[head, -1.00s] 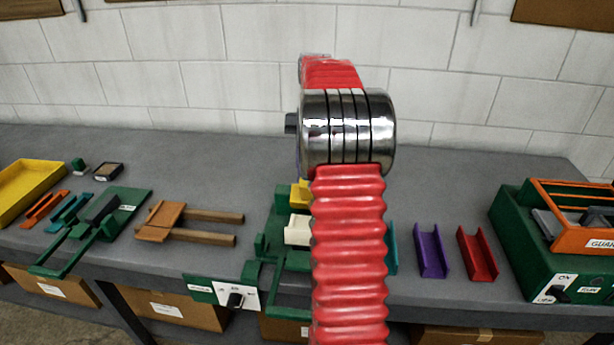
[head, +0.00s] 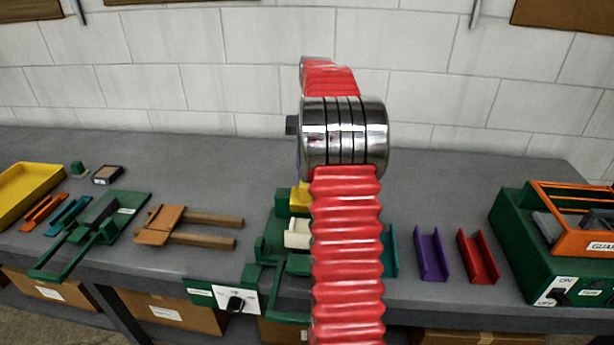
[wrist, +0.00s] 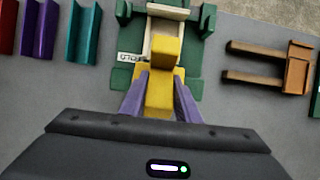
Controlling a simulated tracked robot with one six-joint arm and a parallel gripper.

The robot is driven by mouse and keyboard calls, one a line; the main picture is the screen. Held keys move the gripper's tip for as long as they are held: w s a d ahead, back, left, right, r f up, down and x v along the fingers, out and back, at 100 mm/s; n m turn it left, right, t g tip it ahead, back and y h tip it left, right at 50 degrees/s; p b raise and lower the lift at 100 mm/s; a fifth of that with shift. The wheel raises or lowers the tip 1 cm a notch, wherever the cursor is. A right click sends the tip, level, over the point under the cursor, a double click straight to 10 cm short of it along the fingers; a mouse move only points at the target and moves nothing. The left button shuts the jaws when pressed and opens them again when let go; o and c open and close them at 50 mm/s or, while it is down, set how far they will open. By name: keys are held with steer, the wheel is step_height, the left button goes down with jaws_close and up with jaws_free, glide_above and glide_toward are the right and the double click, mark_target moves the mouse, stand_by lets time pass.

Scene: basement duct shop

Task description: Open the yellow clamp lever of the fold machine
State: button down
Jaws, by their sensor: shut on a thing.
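The green fold machine (head: 270,246) stands on the bench in the middle of the head view, partly hidden behind my red arm. Its yellow clamp lever (head: 298,199) shows just left of the arm, above a cream block (head: 297,236). In the wrist view the yellow lever (wrist: 163,55) points toward me from the green machine (wrist: 190,60). The two purple fingers of my gripper (wrist: 160,98) are on either side of the lever's near part and shut on it. In the head view my gripper is hidden behind the arm.
Teal (head: 391,250), purple (head: 431,253) and red (head: 478,257) channels lie right of the machine. An orange guard (head: 572,218) tops a green machine at the far right. A brown wooden piece with two bars (head: 190,225) lies left, beside another green tool (head: 100,222).

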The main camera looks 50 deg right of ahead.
steer(key=c, duration=1.6)
jaws_free()
steer(key=shift+s+d+f, duration=0.1)
steer(key=shift+d+f, duration=0.1)
steer(key=shift+f, duration=0.05)
steer(key=shift+o, duration=1.3)
steer(key=shift+a+r, duration=0.1)
steer(key=shift+r, duration=0.15)
steer(key=shift+v, duration=3.6)
steer(key=shift+c, duration=0.3)
